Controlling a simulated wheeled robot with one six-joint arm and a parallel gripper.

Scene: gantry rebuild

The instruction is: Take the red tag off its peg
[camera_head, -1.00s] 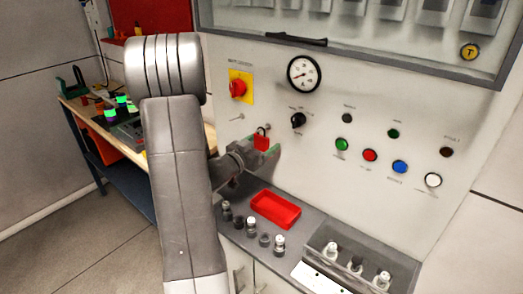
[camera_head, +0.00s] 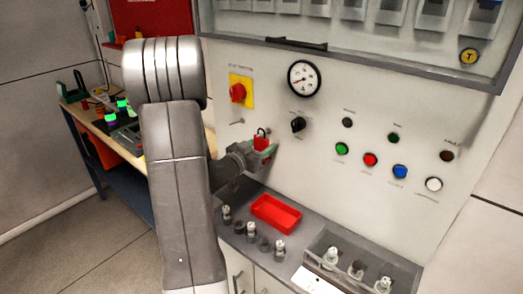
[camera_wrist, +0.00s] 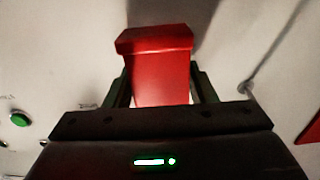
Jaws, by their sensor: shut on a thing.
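The red tag (camera_head: 261,143), a small red block with a dark loop on top, is in front of the grey wall panel. My gripper (camera_head: 266,152) is shut on it, with a finger on each side. In the wrist view the red tag (camera_wrist: 158,65) sits between the fingers of my gripper (camera_wrist: 160,85). A small peg (camera_head: 238,121) sticks out of the panel, up and left of the tag, and looks bare. It also shows right of the tag in the wrist view (camera_wrist: 245,88). The tag looks apart from this peg.
A red tray (camera_head: 276,213) lies on the grey ledge below, with several small knobs beside it. A red switch on a yellow plate (camera_head: 240,91), a gauge (camera_head: 304,78) and a black knob (camera_head: 298,125) are on the panel. A green button (camera_head: 341,148) is to the right.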

